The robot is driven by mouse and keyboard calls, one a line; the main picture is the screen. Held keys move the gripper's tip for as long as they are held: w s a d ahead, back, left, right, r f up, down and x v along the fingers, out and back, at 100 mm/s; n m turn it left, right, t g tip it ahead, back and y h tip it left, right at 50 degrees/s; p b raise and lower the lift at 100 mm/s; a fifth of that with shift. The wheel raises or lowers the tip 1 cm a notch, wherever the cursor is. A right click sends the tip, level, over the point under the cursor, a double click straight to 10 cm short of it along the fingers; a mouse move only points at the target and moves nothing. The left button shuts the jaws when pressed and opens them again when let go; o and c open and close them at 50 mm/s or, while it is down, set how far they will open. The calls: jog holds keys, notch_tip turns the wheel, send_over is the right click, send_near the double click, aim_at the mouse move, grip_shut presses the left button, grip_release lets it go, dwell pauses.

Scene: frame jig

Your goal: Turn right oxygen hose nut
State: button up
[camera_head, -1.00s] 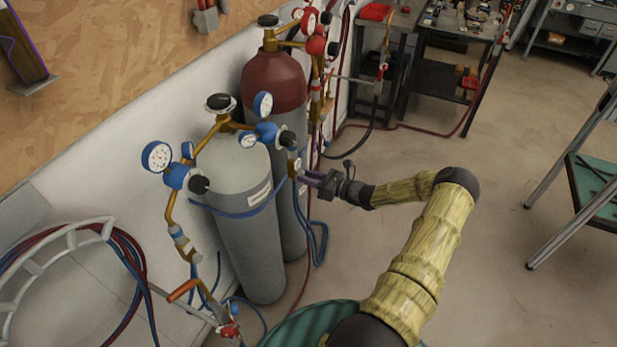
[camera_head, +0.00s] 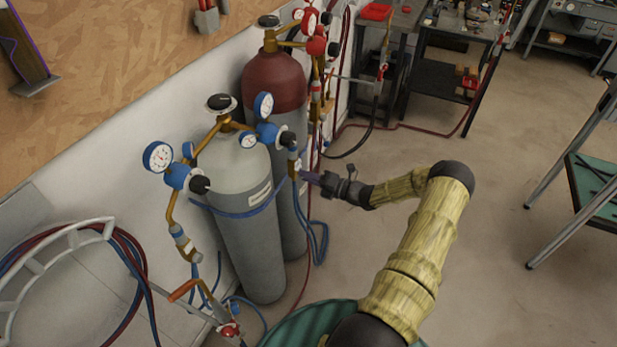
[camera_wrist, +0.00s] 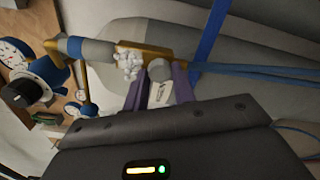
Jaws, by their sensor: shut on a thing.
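The right oxygen regulator (camera_head: 268,132) is blue with dial gauges and sits on the grey cylinder (camera_head: 245,220). Below its outlet hangs a brass hose fitting (camera_head: 297,164), with blue hoses running down from it. In the wrist view, the brass fitting (camera_wrist: 170,52) lies across the fingertips, beside a crinkled white piece (camera_wrist: 130,62). My gripper (camera_head: 308,178) reaches it from the right and is shut on the nut at the fitting's hose end. In the wrist view, the purple fingers (camera_wrist: 161,80) hide most of the nut.
A second blue regulator (camera_head: 175,175) hangs at left, with a torch (camera_head: 225,325) below it. A dark red cylinder (camera_head: 275,85) with red regulators stands behind. Blue hoses (camera_head: 318,245) loop beneath my gripper. The floor to the right is open up to the green-topped table (camera_head: 595,190).

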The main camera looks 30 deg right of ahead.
jog(key=m, duration=0.4)
jog(key=shift+w+d+r+m, duration=0.1)
jog(key=shift+r+m, duration=0.1)
jog(key=shift+m, duration=0.2)
jog(key=o, duration=1)
jog(key=shift+f, duration=0.1)
jog(key=b+v, duration=0.3)
jog(key=v, duration=1.4)
